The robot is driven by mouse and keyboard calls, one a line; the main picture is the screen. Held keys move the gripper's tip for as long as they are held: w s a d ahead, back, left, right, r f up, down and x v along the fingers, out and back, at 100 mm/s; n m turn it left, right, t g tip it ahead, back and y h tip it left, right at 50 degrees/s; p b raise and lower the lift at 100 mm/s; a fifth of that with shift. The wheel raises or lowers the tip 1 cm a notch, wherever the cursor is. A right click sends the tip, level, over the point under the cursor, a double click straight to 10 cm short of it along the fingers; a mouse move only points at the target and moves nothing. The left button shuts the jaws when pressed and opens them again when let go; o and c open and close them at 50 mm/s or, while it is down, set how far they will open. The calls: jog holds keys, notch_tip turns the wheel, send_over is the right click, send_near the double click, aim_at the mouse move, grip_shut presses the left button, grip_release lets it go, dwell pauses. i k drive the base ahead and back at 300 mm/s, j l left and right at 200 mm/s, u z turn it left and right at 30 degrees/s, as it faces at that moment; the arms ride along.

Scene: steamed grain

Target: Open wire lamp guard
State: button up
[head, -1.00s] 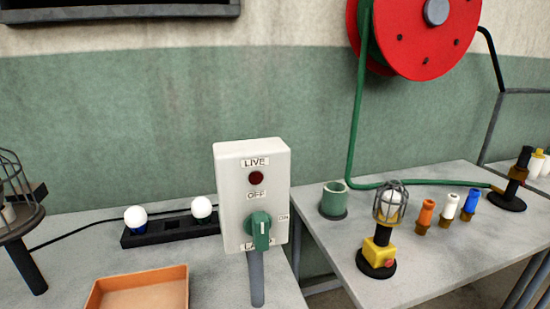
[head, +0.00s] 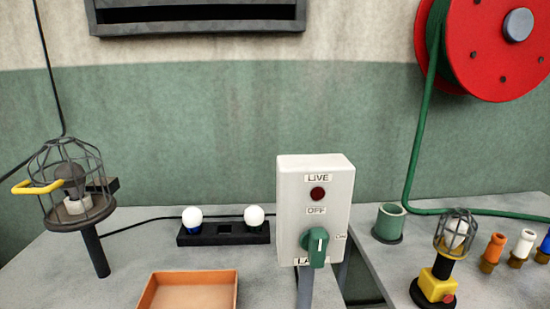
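A wire lamp guard (head: 72,160), a dark cage of thin bars, stands at the left in the head view. It sits on a round plate on a dark post and looks closed around a dark bulb (head: 68,178) in a pale socket. A yellow handle (head: 37,188) sticks out from its left side. A smaller lamp with a grey wire cage (head: 455,228) and a yellow base stands upright on the right table. My gripper is not in view.
An orange tray (head: 188,273) lies in front. A black holder (head: 223,234) carries two white bulbs. A green cup (head: 390,222) and coloured plugs are at right, below a red reel (head: 490,50).

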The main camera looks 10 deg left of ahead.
aim_at(19, 189)
jog(key=u, duration=1.4)
